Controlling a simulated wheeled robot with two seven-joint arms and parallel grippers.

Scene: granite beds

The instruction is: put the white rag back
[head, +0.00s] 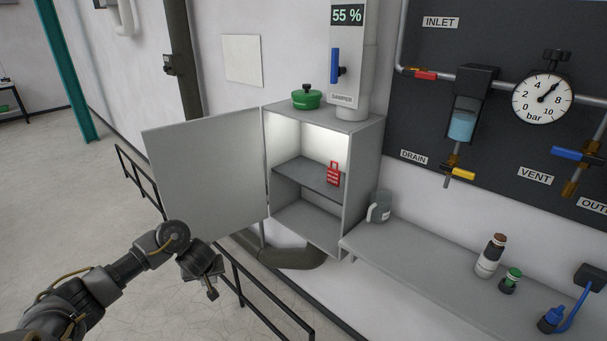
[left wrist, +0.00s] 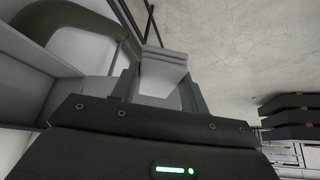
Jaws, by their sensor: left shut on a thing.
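My left gripper (head: 210,289) hangs low in front of the open cabinet door, over the floor near the black railing. In the left wrist view, its two fingers (left wrist: 163,88) are shut on a pale, layered thing that looks like the folded white rag (left wrist: 163,68). In the head view the rag cannot be made out and seems hidden by the gripper. The wall cabinet (head: 361,165) stands open, its door (head: 205,160) swung out to the left. Its shelf (head: 300,175) holds a red tag-like lock (head: 333,174); the bottom compartment looks empty. My right gripper is not in view.
A grey mug (head: 379,208), a brown-capped bottle (head: 490,257) and a green-capped jar (head: 510,281) stand on the ledge (head: 425,245). The black railing (head: 275,305) runs below my gripper.

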